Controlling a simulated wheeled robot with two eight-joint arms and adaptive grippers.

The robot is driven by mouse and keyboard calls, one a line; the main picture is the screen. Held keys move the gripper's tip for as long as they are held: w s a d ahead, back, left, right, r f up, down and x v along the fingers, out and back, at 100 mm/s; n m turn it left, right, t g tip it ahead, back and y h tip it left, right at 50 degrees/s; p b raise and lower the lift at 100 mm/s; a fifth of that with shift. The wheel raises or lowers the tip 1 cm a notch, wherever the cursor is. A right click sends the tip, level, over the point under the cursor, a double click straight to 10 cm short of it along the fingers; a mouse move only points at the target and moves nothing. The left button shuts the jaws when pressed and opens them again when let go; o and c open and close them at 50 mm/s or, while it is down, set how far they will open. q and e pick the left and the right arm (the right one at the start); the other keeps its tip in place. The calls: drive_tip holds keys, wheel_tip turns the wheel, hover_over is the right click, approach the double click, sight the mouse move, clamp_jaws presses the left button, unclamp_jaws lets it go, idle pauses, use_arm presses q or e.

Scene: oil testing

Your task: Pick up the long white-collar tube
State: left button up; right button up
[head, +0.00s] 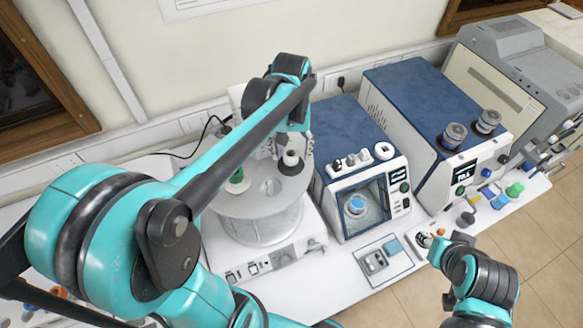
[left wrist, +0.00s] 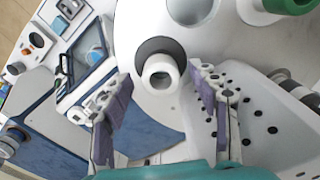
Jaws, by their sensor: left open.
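The white-collar tube (head: 291,158) stands in the round lid of the glass bath (head: 262,222). Its white top (left wrist: 161,68) shows from above in the left wrist view, ringed by dark grey; its length below the lid cannot be made out. My left gripper (head: 284,143) is above the lid close to the tube. In the left wrist view its purple-padded fingers (left wrist: 164,96) are spread apart, with the tube's top between and beyond them. Nothing is held. A green-collar tube (head: 238,179) stands left of it. My right gripper (head: 442,248) is low at the right; its jaws are unclear.
A blue-topped instrument (head: 341,120) stands right of the bath, with a second one (head: 410,95) beyond it. An empty round opening (head: 270,186) is in the lid. Small bottles and caps (head: 498,196) crowd the bench at right.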

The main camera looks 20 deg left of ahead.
use_arm(q)
drive_tip(key=shift+w+f, duration=0.1)
drive_tip(key=shift+f, duration=0.6)
drive_tip(key=shift+s+r, duration=0.1)
drive_tip(key=shift+s, duration=0.2)
drive_tip(key=shift+w, duration=0.15)
clamp_jaws()
wheel_tip(320, 180, up, 28)
